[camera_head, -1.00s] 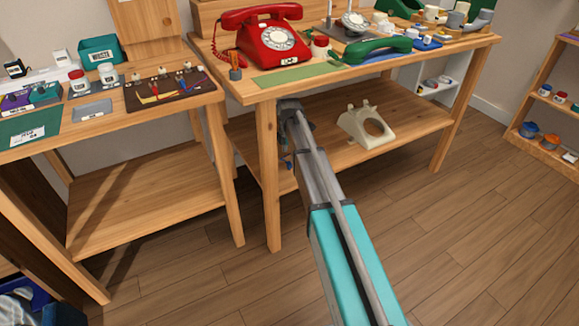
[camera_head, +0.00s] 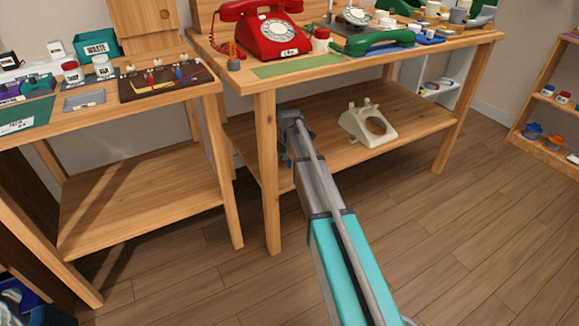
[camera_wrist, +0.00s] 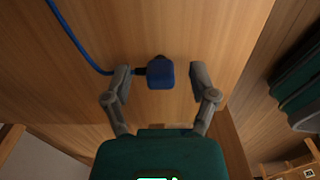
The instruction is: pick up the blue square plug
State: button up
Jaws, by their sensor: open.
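The blue square plug (camera_wrist: 160,74) shows in the wrist view against a wooden surface. Its blue cord (camera_wrist: 72,38) runs from the left side of the plug up to the top left. My gripper (camera_wrist: 159,81) is open, with one finger on each side of the plug. The left fingertip is close to the dark piece at the plug's side and overlaps the cord; I cannot tell if it touches. A gap shows on the right. In the head view my gripper (camera_head: 287,156) is by the left end of the lower shelf, mostly hidden by my arm; the plug cannot be made out there.
The workbench (camera_head: 258,92) carries a red dial phone (camera_head: 268,32) and a green handset (camera_head: 380,42) above my gripper. A cream phone shell (camera_head: 367,126) stands on the lower shelf (camera_head: 420,112) to the right. A bench leg (camera_head: 267,175) is just left of my arm.

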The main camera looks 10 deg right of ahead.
aim_at(289, 161)
jog(key=shift+c, duration=0.2)
dwell(0.3)
grip_shut()
jog(key=shift+r, duration=0.25)
notch_tip(289, 161, up, 10)
jog(key=p, duration=1)
jog(key=shift+f, duration=0.2)
dwell(0.6)
